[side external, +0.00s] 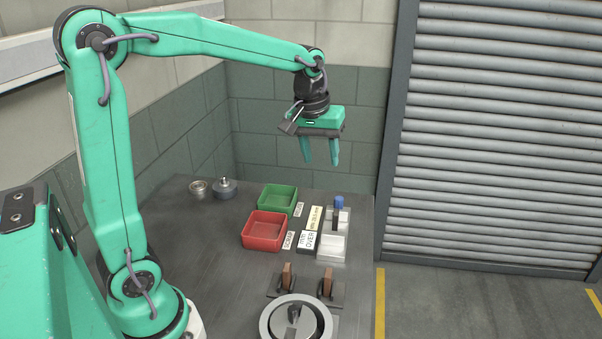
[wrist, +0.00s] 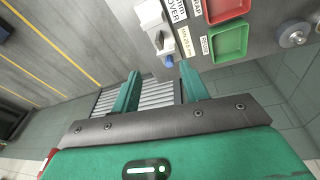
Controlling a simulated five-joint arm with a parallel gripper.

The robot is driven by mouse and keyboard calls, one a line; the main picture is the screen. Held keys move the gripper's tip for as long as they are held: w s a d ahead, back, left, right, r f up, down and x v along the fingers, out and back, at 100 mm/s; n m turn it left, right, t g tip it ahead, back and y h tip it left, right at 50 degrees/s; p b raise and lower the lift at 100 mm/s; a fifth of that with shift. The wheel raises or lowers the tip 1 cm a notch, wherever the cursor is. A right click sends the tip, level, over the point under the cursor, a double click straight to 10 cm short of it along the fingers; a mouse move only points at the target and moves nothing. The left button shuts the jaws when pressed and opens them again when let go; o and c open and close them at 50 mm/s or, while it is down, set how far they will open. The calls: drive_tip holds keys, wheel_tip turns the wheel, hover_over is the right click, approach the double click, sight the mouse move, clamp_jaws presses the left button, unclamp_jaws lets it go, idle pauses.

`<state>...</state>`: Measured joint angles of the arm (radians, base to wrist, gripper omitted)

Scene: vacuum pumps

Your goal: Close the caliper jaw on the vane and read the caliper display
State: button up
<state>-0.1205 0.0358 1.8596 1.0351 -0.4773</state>
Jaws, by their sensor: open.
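My gripper (side external: 321,163) is open and empty, high above the far end of the bench, fingers pointing down. It also shows in the wrist view (wrist: 159,72), with its two green fingers apart. Below it stands a pale fixture (side external: 332,248) with a blue knob (side external: 339,202) at its far end and a dark upright piece (side external: 335,220); this looks like the caliper gauge. The fixture is also in the wrist view (wrist: 149,14), with its blue knob (wrist: 169,61). Two brown upright plates (side external: 286,275), probably vanes, stand in dark holders nearer the camera. No display reading is legible.
A red tray (side external: 264,245) and a green tray (side external: 292,191) sit left of the fixture, with label plates (side external: 307,242) between. Two round metal parts (side external: 224,188) stand at the back left. A round pump housing (side external: 270,322) is at the front. The bench's left-middle is clear.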

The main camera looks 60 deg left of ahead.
drive_tip(key=w+a+f+n+g, duration=0.1)
drive_tip(key=w+a+f+n, duration=0.15)
drive_tip(key=w+f, duration=0.3)
drive_tip(key=n+g, duration=0.1)
drive_tip(key=n, duration=0.1)
approach(339, 198)
drive_tip(key=shift+s+f, duration=0.1)
drive_tip(key=shift+f, duration=0.15)
drive_tip(key=shift+w+a+f+n, duration=0.2)
drive_tip(key=shift+w+f+n, duration=0.15)
drive_tip(key=shift+f, duration=0.2)
drive_tip(key=c, duration=0.3)
drive_tip(key=shift+f, duration=0.15)
drive_tip(key=shift+f, duration=4.35)
